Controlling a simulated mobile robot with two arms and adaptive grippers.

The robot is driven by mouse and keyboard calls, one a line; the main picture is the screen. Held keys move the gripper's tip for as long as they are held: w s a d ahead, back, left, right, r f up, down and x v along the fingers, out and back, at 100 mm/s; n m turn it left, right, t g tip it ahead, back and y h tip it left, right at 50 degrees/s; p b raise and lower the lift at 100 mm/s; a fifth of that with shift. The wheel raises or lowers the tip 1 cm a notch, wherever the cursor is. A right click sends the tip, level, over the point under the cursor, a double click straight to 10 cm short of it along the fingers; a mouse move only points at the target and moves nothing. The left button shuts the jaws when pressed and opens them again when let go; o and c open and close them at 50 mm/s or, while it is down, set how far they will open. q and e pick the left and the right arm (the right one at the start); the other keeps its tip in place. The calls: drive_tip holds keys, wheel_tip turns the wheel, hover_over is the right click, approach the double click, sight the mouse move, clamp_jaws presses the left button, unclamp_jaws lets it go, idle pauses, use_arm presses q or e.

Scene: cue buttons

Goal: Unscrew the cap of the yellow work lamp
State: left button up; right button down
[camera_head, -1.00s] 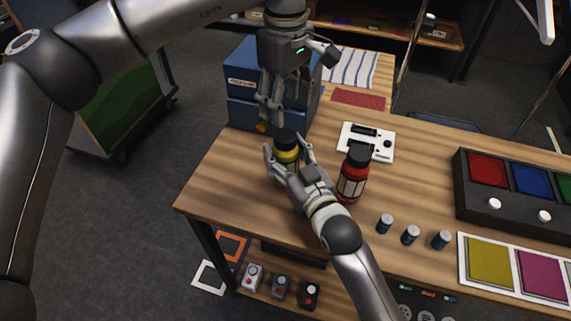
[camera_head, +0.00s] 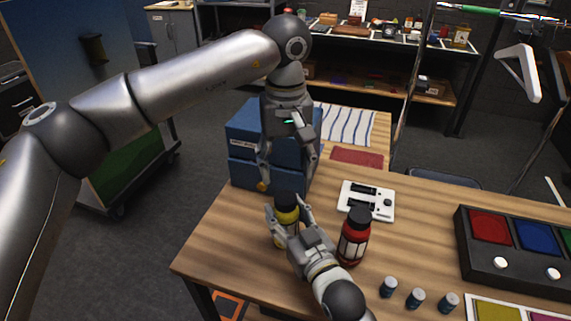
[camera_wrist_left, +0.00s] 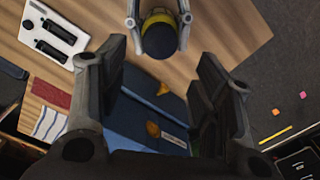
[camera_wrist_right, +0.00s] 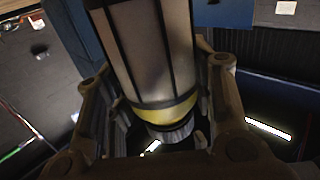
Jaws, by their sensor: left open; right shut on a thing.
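The yellow work lamp (camera_head: 287,229) stands upright near the left part of the wooden table, its black cap (camera_head: 286,200) on top. My right gripper (camera_head: 289,214) is shut around the lamp's body. In the right wrist view the lamp's pale barred body (camera_wrist_right: 145,50) and yellow band are between the fingers. My left gripper (camera_head: 287,178) is open and empty, pointing down above the cap, apart from it. In the left wrist view the cap (camera_wrist_left: 159,40) is beyond my open fingers, between the right gripper's fingertips.
A red bottle (camera_head: 354,237) with a dark top stands close right of the lamp. A blue drawer box (camera_head: 262,143) stands behind it. A white device (camera_head: 366,201), a red cloth (camera_head: 356,158), small vials (camera_head: 415,298) and a dark button box (camera_head: 500,267) are also on the table.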

sight(286, 197)
use_arm(q)
drive_tip(key=m, duration=0.4)
drive_tip(key=shift+m, duration=0.4)
drive_tip(key=m, duration=0.5)
drive_tip(key=shift+f, duration=0.1)
use_arm(e)
drive_tip(key=shift+f, duration=0.1)
use_arm(q)
drive_tip(key=shift+f, duration=3.95)
